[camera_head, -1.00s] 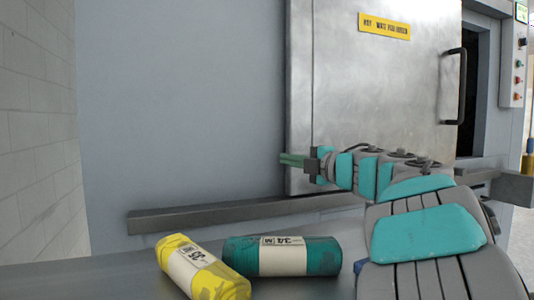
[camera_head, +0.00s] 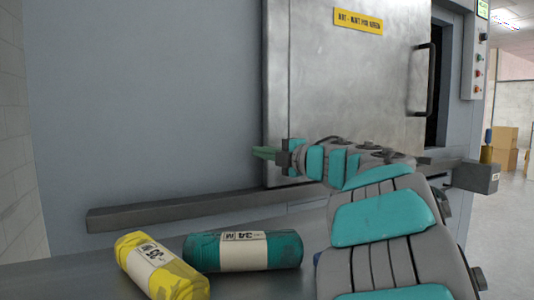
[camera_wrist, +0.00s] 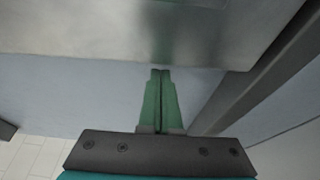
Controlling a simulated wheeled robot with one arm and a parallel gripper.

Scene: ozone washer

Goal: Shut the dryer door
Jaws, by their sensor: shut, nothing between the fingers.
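The dryer door (camera_head: 345,85) is a grey metal sliding panel with a yellow label (camera_head: 358,20) and a dark vertical handle (camera_head: 422,80) near its right edge. A dark opening (camera_head: 437,85) shows to the right of the door. My gripper (camera_head: 258,153) is at the door's lower left edge, its green fingers pointing left. In the wrist view, my gripper (camera_wrist: 161,72) is shut and empty, with the metal door (camera_wrist: 150,30) close ahead of the fingertips. I cannot tell whether the fingers touch the door.
A grey rail (camera_head: 160,212) runs along the wall below the door. A yellow roll (camera_head: 165,270) and a teal roll (camera_head: 280,250) lie on a grey surface in front. A control panel (camera_head: 476,60) is at the upper right, with cardboard boxes (camera_head: 506,145) beyond on open floor.

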